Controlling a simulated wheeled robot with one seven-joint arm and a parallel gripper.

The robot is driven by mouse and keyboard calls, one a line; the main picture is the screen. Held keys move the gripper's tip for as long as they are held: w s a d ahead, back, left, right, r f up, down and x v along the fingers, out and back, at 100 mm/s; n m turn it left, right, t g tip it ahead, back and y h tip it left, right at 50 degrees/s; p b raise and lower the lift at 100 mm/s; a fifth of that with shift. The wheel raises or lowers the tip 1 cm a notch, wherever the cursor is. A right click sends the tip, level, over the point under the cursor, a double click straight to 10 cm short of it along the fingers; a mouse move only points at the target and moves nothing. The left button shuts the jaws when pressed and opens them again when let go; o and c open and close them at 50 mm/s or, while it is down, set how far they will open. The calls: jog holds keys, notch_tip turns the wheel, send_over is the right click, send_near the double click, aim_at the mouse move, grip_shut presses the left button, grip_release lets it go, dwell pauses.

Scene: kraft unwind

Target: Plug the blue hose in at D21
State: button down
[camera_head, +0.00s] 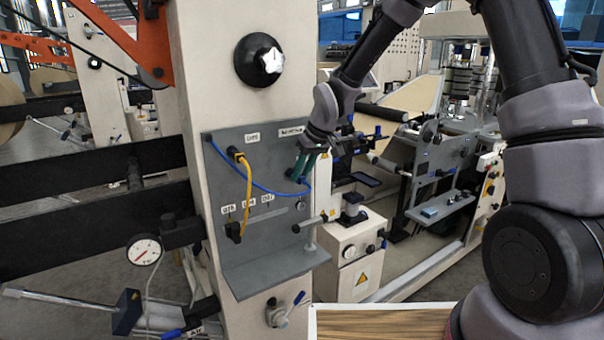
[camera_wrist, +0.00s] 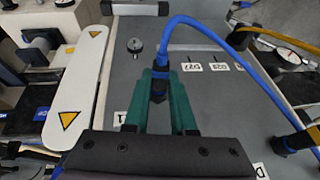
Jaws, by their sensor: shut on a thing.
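My gripper (camera_head: 304,168) is in front of the upper right of a grey panel (camera_head: 283,248). Its green fingers (camera_wrist: 158,92) are shut on the dark plug end of the blue hose (camera_wrist: 200,28). In the wrist view the hose rises from the plug, arcs right and comes down to a fitting at lower right. In the head view the blue hose (camera_head: 251,184) sags across the panel from its upper left corner to my gripper. A row of small white labels (camera_head: 249,203) sits lower on the panel. Which one reads D21 I cannot tell. The plug's tip is hidden.
A yellow hose (camera_head: 248,190) loops on the panel between an upper fitting and a lower one. A small round metal fitting (camera_wrist: 135,46) stands near the panel's edge. A shelf (camera_head: 270,275) juts out below. A white guard with yellow warning triangles (camera_wrist: 83,75) lies left in the wrist view.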

jog(key=shift+w, duration=0.1)
jog(key=c, duration=0.7)
grip_release()
jog(key=shift+o, duration=0.2)
